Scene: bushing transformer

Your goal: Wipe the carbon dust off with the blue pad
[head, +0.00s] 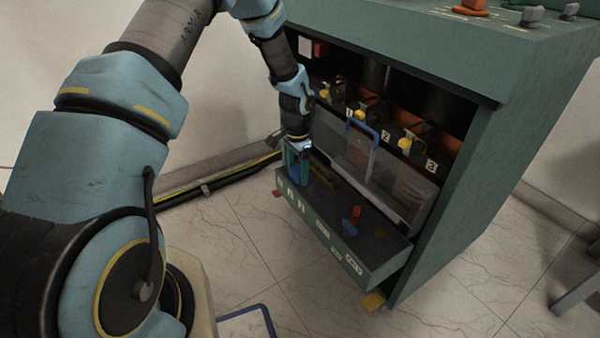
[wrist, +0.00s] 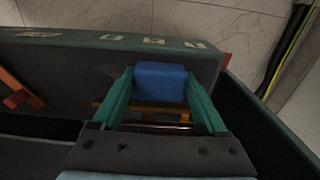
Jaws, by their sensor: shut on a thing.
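The blue pad (wrist: 162,80) is between the two green fingers of my gripper (wrist: 162,92) in the wrist view, and the gripper is shut on it. In the head view my gripper (head: 297,163) reaches down into the left end of the open drawer (head: 375,275), with the blue pad (head: 294,173) low between its fingers. The pad is close to the drawer floor; I cannot tell whether it touches. The drawer floor is dark, and I cannot clearly make out the carbon dust on it. A yellow-brown piece (wrist: 150,108) lies behind the pad.
A red and blue object (head: 352,217) stands in the drawer's middle; its red part (wrist: 18,90) shows at the wrist view's left. Above the drawer is a clear cover (head: 345,142) with a blue handle (head: 366,126). Yellow-black cables (head: 225,178) run along the floor at left.

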